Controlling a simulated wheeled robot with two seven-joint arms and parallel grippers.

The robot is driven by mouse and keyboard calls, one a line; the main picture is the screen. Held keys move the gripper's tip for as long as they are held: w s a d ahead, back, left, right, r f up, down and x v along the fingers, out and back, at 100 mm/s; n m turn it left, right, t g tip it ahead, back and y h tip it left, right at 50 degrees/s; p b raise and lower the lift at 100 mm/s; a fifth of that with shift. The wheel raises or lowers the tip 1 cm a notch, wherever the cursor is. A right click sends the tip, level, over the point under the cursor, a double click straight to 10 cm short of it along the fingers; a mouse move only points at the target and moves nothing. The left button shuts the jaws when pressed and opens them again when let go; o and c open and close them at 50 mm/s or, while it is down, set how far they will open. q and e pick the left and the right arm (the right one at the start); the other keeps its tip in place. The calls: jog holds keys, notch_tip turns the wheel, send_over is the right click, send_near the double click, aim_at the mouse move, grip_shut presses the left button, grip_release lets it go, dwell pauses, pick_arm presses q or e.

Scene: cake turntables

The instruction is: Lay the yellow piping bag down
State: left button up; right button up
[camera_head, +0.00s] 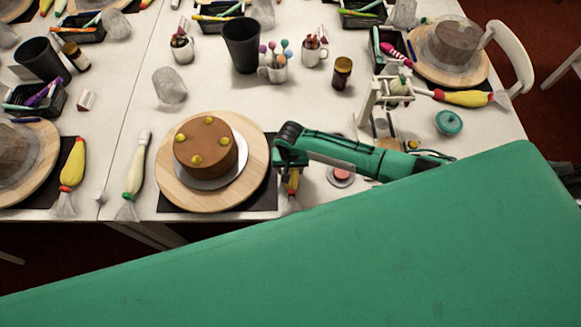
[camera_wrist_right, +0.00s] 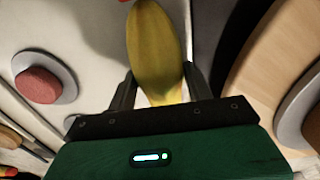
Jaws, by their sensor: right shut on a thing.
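My right gripper (camera_head: 290,167) is just right of the near cake and points down. It is shut on a yellow piping bag (camera_head: 293,184), which is mostly hidden beneath it; a yellow and red part shows below the gripper. In the right wrist view the yellow bag (camera_wrist_right: 155,45) runs between the two fingers of the gripper (camera_wrist_right: 158,85), with a bit of red at its far end. I cannot tell whether the bag touches the table. My left gripper is not in view.
A brown cake with yellow dots (camera_head: 205,150) stands on a wooden turntable (camera_head: 170,190) over a dark mat (camera_head: 258,207). A red-topped round piece (camera_head: 341,175) lies to the right. A cream piping bag (camera_head: 135,168) lies to the left. Cups and jars stand behind.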

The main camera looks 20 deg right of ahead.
jog(key=shift+f, duration=0.1)
jog(key=o, duration=0.8)
jog(key=shift+c, duration=0.2)
notch_tip(320, 180, up, 14)
jog(key=b, duration=0.2)
jog(key=shift+s+f, duration=0.1)
jog(key=shift+f, duration=0.05)
